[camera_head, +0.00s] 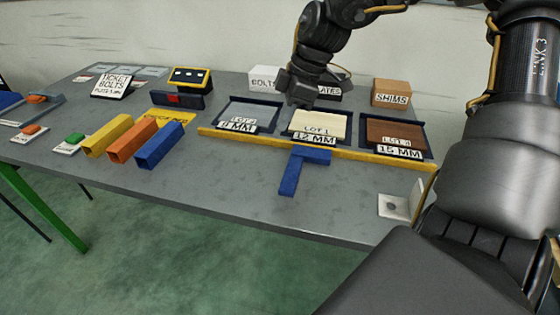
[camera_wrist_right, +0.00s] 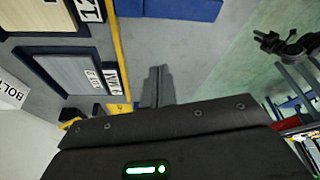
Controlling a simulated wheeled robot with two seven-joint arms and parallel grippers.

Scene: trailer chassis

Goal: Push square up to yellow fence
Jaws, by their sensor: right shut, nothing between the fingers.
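The blue square (camera_head: 289,178), an L shape, lies flat on the grey table in front of the yellow fence (camera_head: 370,160). One leg runs along the fence and the other points toward the front edge. The leg along the fence looks close against it; I cannot tell whether they touch fully. In the right wrist view part of the blue square (camera_wrist_right: 180,9) shows at the top, near the yellow fence (camera_wrist_right: 115,45). My right gripper (camera_head: 298,98) is above the trays behind the fence. Its fingers (camera_wrist_right: 158,72) are shut and empty. My left gripper is not in view.
Behind the fence stand the left tray (camera_head: 250,112), the LOT 1 12 MM tray (camera_head: 318,122) and the 15 MM tray (camera_head: 395,133). Coloured bars (camera_head: 130,140) lie left. A metal bracket (camera_head: 394,205) sits front right. Table around the square's front is clear.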

